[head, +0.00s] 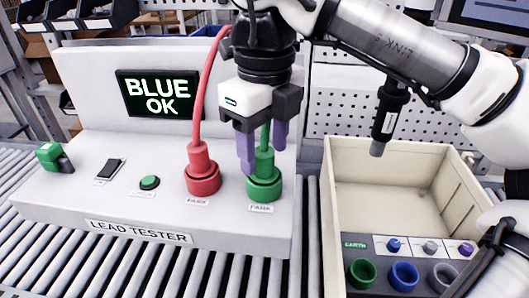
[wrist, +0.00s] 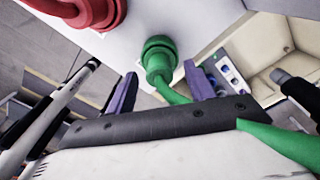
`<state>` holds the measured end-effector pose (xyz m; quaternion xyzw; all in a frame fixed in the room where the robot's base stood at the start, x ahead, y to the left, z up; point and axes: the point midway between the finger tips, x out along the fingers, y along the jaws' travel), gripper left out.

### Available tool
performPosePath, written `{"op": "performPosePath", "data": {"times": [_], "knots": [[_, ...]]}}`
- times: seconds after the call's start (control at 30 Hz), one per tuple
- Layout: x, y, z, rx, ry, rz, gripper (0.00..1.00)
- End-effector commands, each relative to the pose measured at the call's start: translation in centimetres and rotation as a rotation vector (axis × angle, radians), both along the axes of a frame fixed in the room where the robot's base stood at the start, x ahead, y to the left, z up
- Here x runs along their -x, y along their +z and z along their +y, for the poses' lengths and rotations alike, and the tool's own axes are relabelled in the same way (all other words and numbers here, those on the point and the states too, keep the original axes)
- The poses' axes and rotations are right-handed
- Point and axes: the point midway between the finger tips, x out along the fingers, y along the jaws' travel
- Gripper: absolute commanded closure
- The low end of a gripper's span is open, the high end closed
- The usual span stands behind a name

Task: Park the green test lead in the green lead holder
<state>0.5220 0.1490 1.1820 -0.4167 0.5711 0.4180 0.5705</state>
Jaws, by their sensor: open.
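The green test lead's plug (head: 264,160) stands upright in the green lead holder (head: 264,189), marked PARK, on the white lead tester. My gripper (head: 262,152) is open just above, with its purple fingers apart around the upper part of the plug and lead. In the wrist view, the green holder (wrist: 159,54) lies ahead of the fingertips. The green lead (wrist: 172,95) runs from it between the fingers of my gripper (wrist: 160,88) and past the palm. Part of the lead is hidden behind the gripper in the head view.
A red lead (head: 200,155) stands in the red holder (head: 203,181) close by on the left. The display (head: 160,94) reads "BLUE OK". A beige bin (head: 335,200) with green, blue and grey sockets is at the right. A black hanging tool (head: 388,115) is above it.

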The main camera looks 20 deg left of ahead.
Motion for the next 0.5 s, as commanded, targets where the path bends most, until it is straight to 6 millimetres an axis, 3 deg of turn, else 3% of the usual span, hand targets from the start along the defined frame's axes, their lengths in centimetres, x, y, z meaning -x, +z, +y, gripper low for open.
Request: {"op": "performPosePath", "data": {"times": [0.33, 0.5], "knots": [[0.0, 9.0, 0.0, 0.001, -0.004, -0.004, 0.46], [0.0, 11.2, 0.0, 0.000, 0.001, -0.001, 0.46]]}}
